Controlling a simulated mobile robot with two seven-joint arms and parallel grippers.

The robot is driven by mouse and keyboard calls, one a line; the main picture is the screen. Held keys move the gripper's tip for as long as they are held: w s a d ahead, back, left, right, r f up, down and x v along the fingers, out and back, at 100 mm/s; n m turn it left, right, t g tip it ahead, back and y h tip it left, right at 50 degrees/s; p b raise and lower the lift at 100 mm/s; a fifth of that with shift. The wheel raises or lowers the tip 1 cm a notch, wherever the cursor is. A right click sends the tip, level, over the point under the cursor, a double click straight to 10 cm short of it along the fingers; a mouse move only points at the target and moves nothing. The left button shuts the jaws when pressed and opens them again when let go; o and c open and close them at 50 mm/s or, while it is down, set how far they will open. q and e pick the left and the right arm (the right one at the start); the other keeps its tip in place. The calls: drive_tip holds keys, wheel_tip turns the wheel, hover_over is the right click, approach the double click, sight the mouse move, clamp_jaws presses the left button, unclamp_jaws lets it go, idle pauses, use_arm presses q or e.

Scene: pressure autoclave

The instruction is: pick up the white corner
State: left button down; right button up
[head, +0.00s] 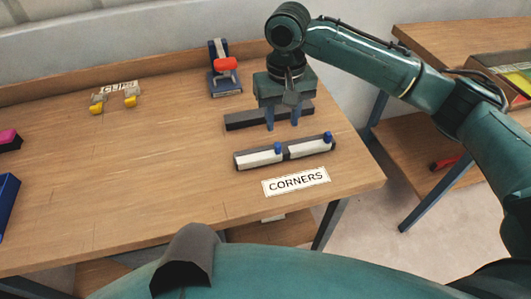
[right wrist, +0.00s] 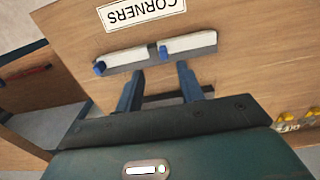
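Two white corners lie end to end in a dark grey holder behind the CORNERS label. The left white corner (head: 259,157) and the right white corner (head: 307,148) each have a blue knob at their right end in the head view. In the right wrist view they appear turned around, one at the left (right wrist: 127,57) and one at the right (right wrist: 188,45). My right gripper (head: 283,125) is open and empty, pointing down above the table just behind the corners. Its two blue fingers (right wrist: 159,82) are spread apart in the right wrist view, touching neither corner. My left gripper is out of view.
A CORNERS label (head: 296,181) lies in front of the holder. A dark empty-looking bar (head: 243,121) lies behind, under my right gripper. A stand with a red part (head: 225,65) and yellow clips (head: 97,108) are farther back. The table's left middle is clear.

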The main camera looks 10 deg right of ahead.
sight(278, 144)
drive_tip(key=f, duration=0.8)
drive_tip(key=shift+w+a, duration=0.2)
drive_tip(key=shift+w, duration=0.15)
drive_tip(key=shift+r, duration=0.1)
clamp_jaws()
